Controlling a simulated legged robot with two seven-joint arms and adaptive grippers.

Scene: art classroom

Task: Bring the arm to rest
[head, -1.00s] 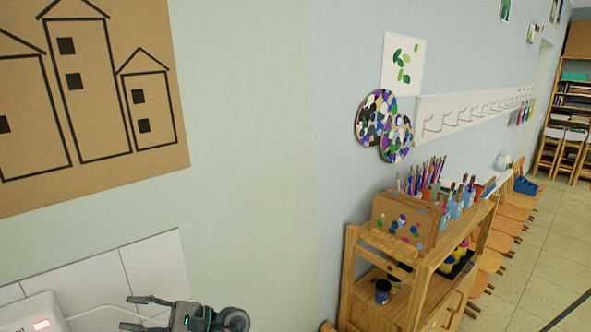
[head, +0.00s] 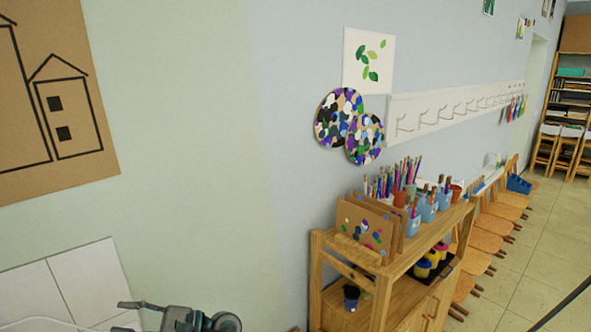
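The lower finger is partly cut off by the picture's bottom edge. The rest of the left arm is mostly below the view.
White tiles (head: 85,280) cover the lower wall behind the gripper. A wooden cart (head: 398,268) with brush pots and cardboard stands against the wall at the right. Wooden chairs (head: 488,240) line the wall beyond it. The tiled floor (head: 545,225) at the far right is clear.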

